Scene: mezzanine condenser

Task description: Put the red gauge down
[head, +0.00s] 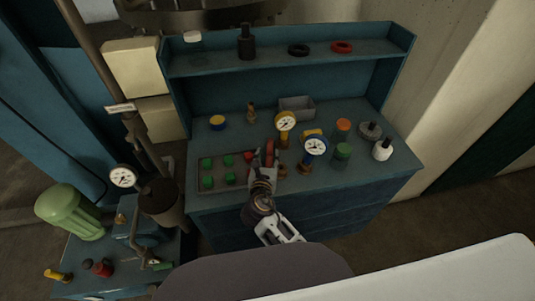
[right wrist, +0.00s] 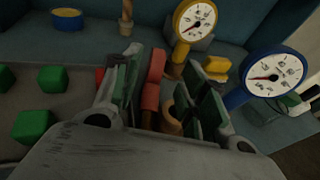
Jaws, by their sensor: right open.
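The red gauge (head: 270,151) is at the front of the blue bench, by the right edge of the tray with green blocks. In the right wrist view the red gauge (right wrist: 154,82) shows edge-on as a red rim, so its dial is hidden. My right gripper (head: 263,163) is open around it. In the right wrist view the fingers of my right gripper (right wrist: 165,90) stand on both sides of the gauge, with gaps visible. A brass fitting (right wrist: 171,115) shows beside the red rim. Whether the gauge's foot touches the bench is hidden. My left gripper is not in view.
A yellow gauge (head: 285,121) and a blue gauge (head: 315,147) stand close on the right. The tray (head: 218,186) holds green blocks and a red one. Orange and green jars (head: 343,150) stand further right. A shelf (head: 285,59) runs along the back.

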